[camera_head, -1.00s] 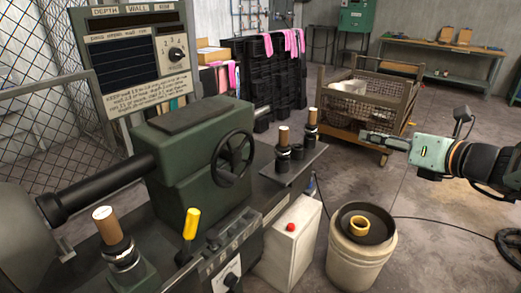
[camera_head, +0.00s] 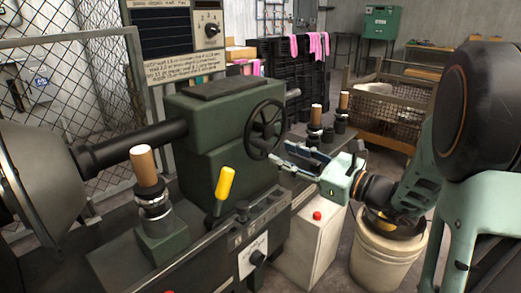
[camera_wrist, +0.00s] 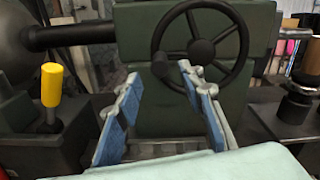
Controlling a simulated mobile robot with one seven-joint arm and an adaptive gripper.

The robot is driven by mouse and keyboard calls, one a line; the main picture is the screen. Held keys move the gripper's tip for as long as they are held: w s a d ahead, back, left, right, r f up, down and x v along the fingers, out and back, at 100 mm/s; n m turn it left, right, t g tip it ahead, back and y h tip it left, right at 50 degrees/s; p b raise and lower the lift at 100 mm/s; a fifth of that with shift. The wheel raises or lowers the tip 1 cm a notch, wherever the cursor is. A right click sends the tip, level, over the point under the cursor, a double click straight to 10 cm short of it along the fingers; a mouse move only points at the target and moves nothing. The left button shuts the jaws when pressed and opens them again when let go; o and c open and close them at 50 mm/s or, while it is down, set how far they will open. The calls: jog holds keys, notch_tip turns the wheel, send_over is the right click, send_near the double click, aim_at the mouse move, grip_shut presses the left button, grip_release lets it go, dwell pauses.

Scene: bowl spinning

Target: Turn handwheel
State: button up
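The black handwheel (camera_head: 265,130) is mounted on the right face of the green machine housing (camera_head: 215,140). It has spokes, a hub and a small handle at its rim. My gripper (camera_head: 298,158) is open and empty, with blue-lined fingers spread apart. Its fingertips are close to the lower right of the wheel in the head view; I cannot tell whether they touch it. In the wrist view my gripper (camera_wrist: 155,82) points at the wheel's lower part.
A yellow-handled lever (camera_head: 224,184) rises left of the gripper. A wooden-topped post (camera_head: 146,168) stands at front left, another (camera_head: 316,116) behind the gripper. A white box with a red button (camera_head: 313,240) and a bucket (camera_head: 385,262) stand below my arm.

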aim_at(263, 146)
jog(key=b+x, duration=0.1)
jog(key=x, duration=0.6)
jog(key=shift+w+a, duration=0.25)
jog(key=shift+a, duration=0.1)
jog(key=shift+c, duration=0.3)
grip_shut()
